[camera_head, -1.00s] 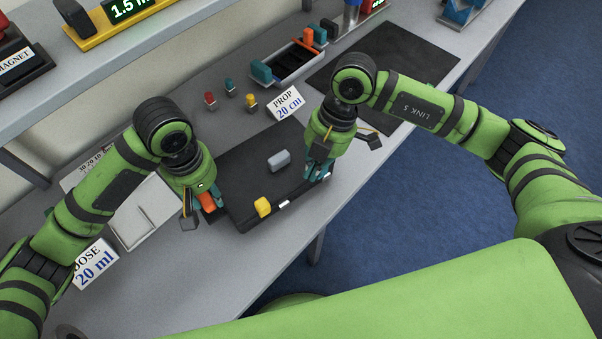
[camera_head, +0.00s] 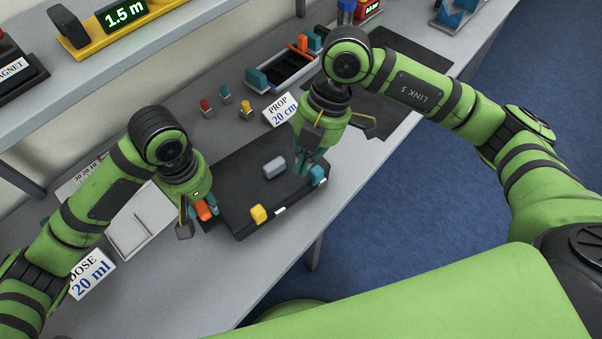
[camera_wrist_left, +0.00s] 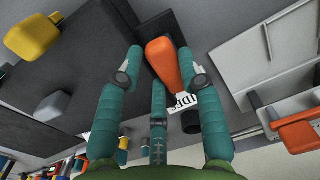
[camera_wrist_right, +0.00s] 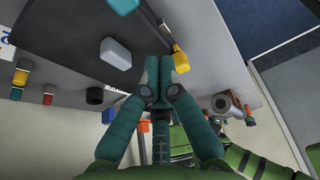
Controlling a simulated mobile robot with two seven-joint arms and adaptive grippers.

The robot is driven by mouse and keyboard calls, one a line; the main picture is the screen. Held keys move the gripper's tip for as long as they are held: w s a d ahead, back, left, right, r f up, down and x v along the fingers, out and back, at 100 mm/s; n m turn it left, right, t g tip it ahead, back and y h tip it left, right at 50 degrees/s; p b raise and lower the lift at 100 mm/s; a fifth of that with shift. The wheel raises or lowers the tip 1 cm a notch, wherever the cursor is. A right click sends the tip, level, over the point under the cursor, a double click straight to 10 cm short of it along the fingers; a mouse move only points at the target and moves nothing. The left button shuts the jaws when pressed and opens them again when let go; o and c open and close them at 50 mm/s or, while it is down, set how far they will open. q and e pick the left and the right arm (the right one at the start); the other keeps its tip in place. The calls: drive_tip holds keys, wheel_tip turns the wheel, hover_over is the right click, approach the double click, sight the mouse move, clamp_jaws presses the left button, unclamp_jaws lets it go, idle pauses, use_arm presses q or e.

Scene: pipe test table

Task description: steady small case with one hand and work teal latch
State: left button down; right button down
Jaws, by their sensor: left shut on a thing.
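The small black case (camera_head: 240,195) lies flat on the grey bench, with a grey block (camera_head: 274,168) on its lid. A yellow latch (camera_head: 259,214) and a teal latch (camera_head: 319,174) are on its front edge. My left gripper (camera_head: 206,208) is shut on an orange handle (camera_wrist_left: 165,62) beside the case's left end. My right gripper (camera_head: 308,168) is at the right front corner, close beside the teal latch.
A dose sign (camera_head: 90,273) and a light tray (camera_head: 140,220) lie left of the case. Small red, teal and yellow pegs (camera_head: 246,107) and a prop sign (camera_head: 281,108) stand behind it. A dark mat (camera_head: 410,75) lies beyond my right arm. The bench's front edge is close.

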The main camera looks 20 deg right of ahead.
drive_tip(key=shift+v, duration=1.8)
use_arm(q)
drive_tip(key=c, duration=0.7)
unclamp_jaws()
drive_tip(key=shift+d, duration=0.1)
drive_tip(key=shift+r, duration=0.1)
